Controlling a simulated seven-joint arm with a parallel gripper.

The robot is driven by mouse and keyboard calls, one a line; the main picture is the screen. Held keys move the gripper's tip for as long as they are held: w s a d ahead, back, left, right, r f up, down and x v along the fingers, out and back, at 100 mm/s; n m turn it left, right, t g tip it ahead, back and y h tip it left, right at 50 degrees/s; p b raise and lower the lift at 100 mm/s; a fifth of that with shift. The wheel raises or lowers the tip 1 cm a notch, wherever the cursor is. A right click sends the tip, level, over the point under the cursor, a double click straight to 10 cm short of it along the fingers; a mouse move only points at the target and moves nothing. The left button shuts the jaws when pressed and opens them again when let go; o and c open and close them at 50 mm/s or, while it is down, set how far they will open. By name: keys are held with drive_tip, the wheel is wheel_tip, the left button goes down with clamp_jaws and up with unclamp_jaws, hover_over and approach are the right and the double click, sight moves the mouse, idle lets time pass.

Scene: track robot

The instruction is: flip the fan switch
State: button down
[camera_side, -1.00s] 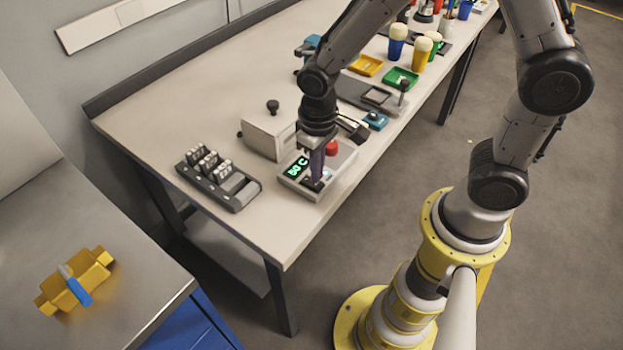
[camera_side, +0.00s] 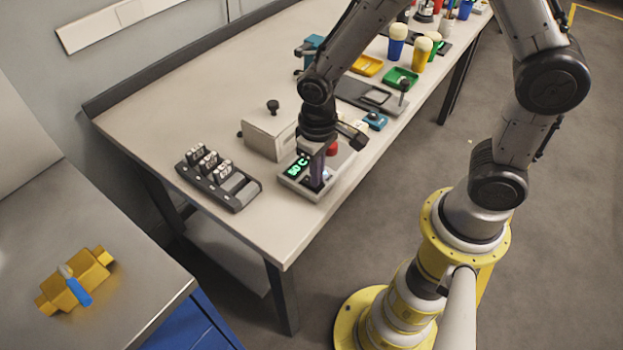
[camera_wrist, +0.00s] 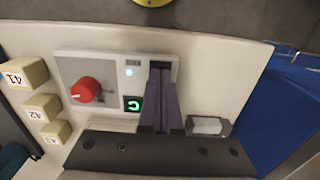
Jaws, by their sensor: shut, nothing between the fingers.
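The grey control panel (camera_side: 301,187) sits near the front edge of the long bench. It has a green lit display (camera_side: 297,167) and a red knob (camera_side: 332,148). In the wrist view the panel (camera_wrist: 75,70) shows the red knob (camera_wrist: 85,90), a lit pale lamp (camera_wrist: 130,71) and part of the display (camera_wrist: 134,104). My gripper (camera_side: 317,184) is shut and empty, pointing down at the panel's front part. In the wrist view its purple fingers (camera_wrist: 162,75) lie together over a dark recess in the panel. The fan switch is hidden behind them, so I cannot tell its position or whether they touch it.
A black rack with several small labelled parts (camera_side: 240,195) stands left of the panel. A pale box (camera_side: 266,135) with a black knob stands behind it. A blue device (camera_side: 375,120), trays and cups lie farther along the bench. Bare bench top shows at the panel's front.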

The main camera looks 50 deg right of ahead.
drive_tip(key=shift+f, duration=0.15)
drive_tip(key=shift+r, duration=3.55)
